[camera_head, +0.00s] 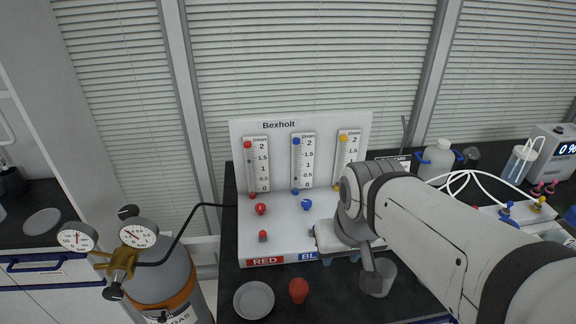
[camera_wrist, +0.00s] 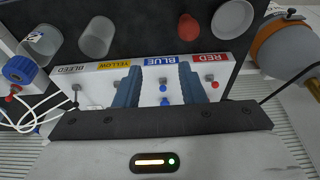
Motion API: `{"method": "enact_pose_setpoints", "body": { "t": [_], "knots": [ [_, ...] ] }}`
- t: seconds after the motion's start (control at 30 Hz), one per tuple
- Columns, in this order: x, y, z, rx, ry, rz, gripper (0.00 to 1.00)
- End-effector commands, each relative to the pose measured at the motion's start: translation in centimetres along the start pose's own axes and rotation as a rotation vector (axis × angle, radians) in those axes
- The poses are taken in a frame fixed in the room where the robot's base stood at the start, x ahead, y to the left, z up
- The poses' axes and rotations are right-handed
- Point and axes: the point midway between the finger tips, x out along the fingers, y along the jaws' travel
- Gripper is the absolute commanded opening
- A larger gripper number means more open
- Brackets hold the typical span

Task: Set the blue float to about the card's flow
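The white Bexholt panel (camera_head: 276,125) carries three flow tubes with red, blue and yellow caps. The blue tube (camera_head: 296,160) is the middle one. A small dark float shows low in it, around the 0.5 mark; its exact reading is too small to tell. The blue knob (camera_head: 306,205) sits below that tube; blue knob parts also show in the wrist view (camera_wrist: 164,102). My gripper (camera_wrist: 159,70) is open, with blue fingers either side of the blue column's fittings; I see no contact. A dark card-like sign (camera_head: 398,158) stands partly hidden behind my arm, its text unreadable.
A red knob (camera_head: 260,209) is left of the blue one. A gas cylinder (camera_head: 160,280) with gauges is left; bottles and tubing are right.

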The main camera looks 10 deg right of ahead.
Motion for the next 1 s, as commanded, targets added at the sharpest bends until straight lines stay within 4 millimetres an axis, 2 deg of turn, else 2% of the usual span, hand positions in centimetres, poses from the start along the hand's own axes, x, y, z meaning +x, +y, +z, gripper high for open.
{"method": "enact_pose_setpoints", "body": {
  "t": [0.07, 0.17, 0.27, 0.37, 0.47, 0.6, 0.7, 0.83, 1.0],
  "knots": [
    [0.0, 0.0, 0.0, 0.0, 0.0, 0.0, 0.38],
    [0.1, 0.0, -0.4, 0.001, 0.0, 0.001, 0.46],
    [0.5, 0.1, -2.0, 0.008, 0.004, 0.005, 0.52],
    [1.5, 0.6, -5.1, 0.027, 0.015, 0.014, 0.52],
    [3.3, 0.7, -9.3, 0.042, 0.032, 0.023, 0.52],
    [6.7, 0.6, -15.3, 0.065, 0.062, 0.031, 0.52],
    [9.6, 0.4, -18.9, 0.078, 0.082, 0.034, 0.52],
    [12.8, 0.1, -22.4, 0.09, 0.104, 0.035, 0.52],
    [15.4, -0.1, -24.7, 0.1, 0.122, 0.034, 0.52]
  ]
}}
